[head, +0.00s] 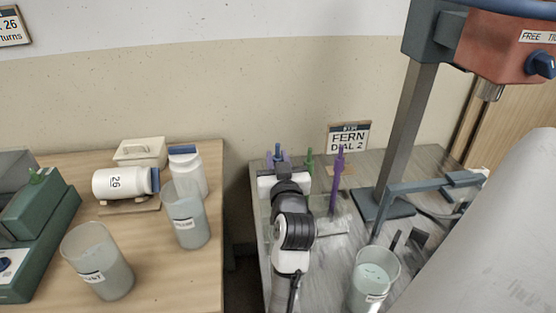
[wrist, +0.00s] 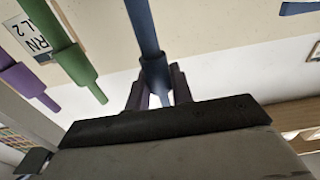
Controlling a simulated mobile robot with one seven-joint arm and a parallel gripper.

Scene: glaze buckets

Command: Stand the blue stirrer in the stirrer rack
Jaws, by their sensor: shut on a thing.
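The blue stirrer (head: 277,149) is upright at the back left of the grey bench, and its top shows above my gripper (head: 278,160). In the wrist view the blue stirrer (wrist: 143,28) runs between the dark fingers of my gripper (wrist: 157,90), which is shut on it. A green stirrer (head: 309,160) and a purple stirrer (head: 337,175) stand to its right; the green (wrist: 70,50) and purple (wrist: 25,80) ones also show at left in the wrist view. My arm hides the blue stirrer's lower end. I cannot make out the stirrer rack clearly.
A glaze bucket (head: 373,280) stands at the bench front, near a mixer stand (head: 405,130) with a red head (head: 505,45). A sign (head: 348,137) is behind the stirrers. Left, across a gap, a wooden table (head: 180,275) holds buckets, white jars and a green device.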

